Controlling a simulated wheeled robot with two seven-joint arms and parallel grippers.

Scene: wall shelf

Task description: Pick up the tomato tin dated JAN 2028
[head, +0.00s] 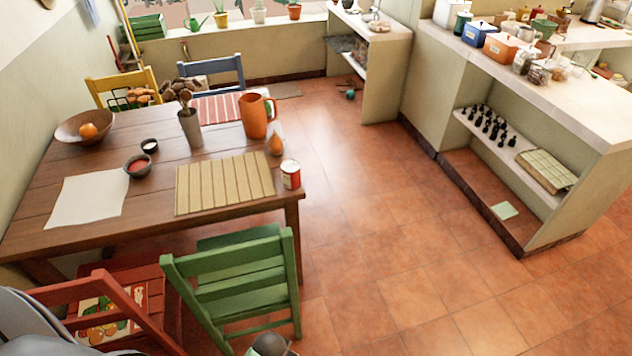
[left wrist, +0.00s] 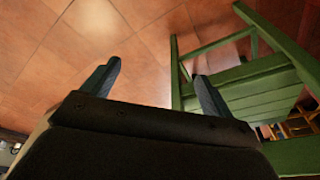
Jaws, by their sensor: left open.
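One tin (head: 290,174) with a red and white label stands upright on the wooden table (head: 150,229), near its right edge and beside the slatted placemat. Its date is too small to read. In the left wrist view, my left gripper (left wrist: 155,85) is open and empty, its two dark fingers apart above the tiled floor and close to the green chair (left wrist: 240,85). The tin is not in the left wrist view. A grey part of me shows at the bottom edge of the head view, but no fingers can be made out there. My right gripper is not seen.
The green chair (head: 235,270) and a red chair (head: 115,310) stand at the table's near side. An orange pitcher (head: 254,117), a utensil pot (head: 191,128) and the slatted placemat (head: 225,184) are near the tin. Open tiled floor (head: 370,230) lies between table and shelf counter (head: 580,112).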

